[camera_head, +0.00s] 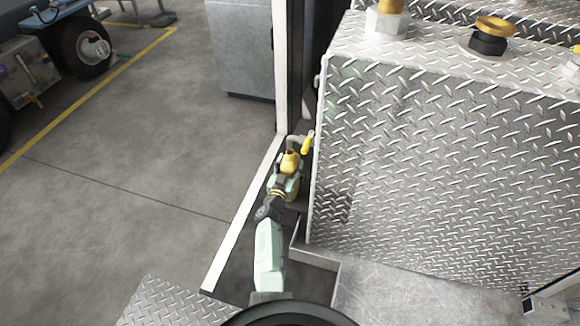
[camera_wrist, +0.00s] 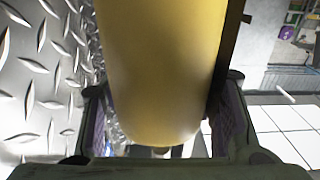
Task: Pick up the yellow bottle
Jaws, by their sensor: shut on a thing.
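The yellow bottle (camera_wrist: 160,70) fills the middle of the wrist view, between the two dark fingers of my gripper (camera_wrist: 165,118). My gripper is shut on it, with one finger on each side. In the head view the bottle (camera_head: 291,161) shows as a small yellow shape at the end of my arm, beside the left edge of the diamond-plate box. My gripper (camera_head: 286,181) partly hides it there. I cannot tell whether the bottle rests on anything.
The diamond-plate box (camera_head: 430,150) stands close on the right. A yellow piece (camera_head: 307,143) is just beyond the bottle. A white post (camera_head: 281,70) and a grey cabinet (camera_head: 240,45) stand behind. Open concrete floor (camera_head: 130,170) lies left.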

